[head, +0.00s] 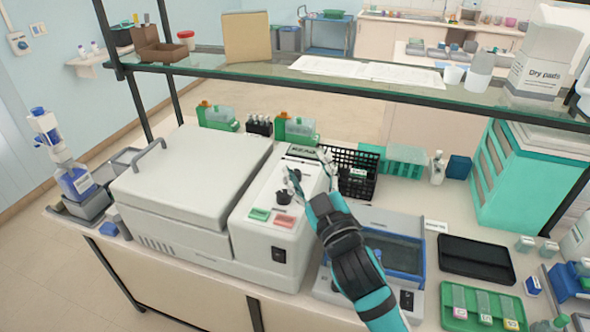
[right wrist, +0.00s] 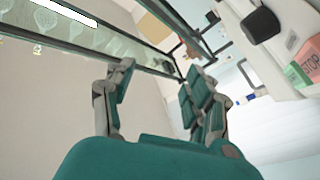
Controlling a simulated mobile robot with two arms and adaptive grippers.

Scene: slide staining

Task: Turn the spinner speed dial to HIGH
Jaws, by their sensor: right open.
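The spinner (head: 190,180) is a white machine with a closed lid and a sloped control panel (head: 262,200) on its right side. A black dial (head: 283,197) sits on the panel above the green and red buttons; its setting is too small to read. In the right wrist view a black dial (right wrist: 261,25) shows at the upper right, outside the fingers. My right gripper (head: 308,172) is open and empty over the upper right part of the panel, its fingers partly covering it. It also shows in the right wrist view (right wrist: 157,88). My left gripper is not in view.
A green button (head: 260,215) and a red STOP button (head: 284,223) lie below the dial. A black wire basket (head: 352,172) stands right behind my gripper. A blue-and-grey device (head: 392,250) lies under my forearm. A glass shelf (head: 220,72) spans above.

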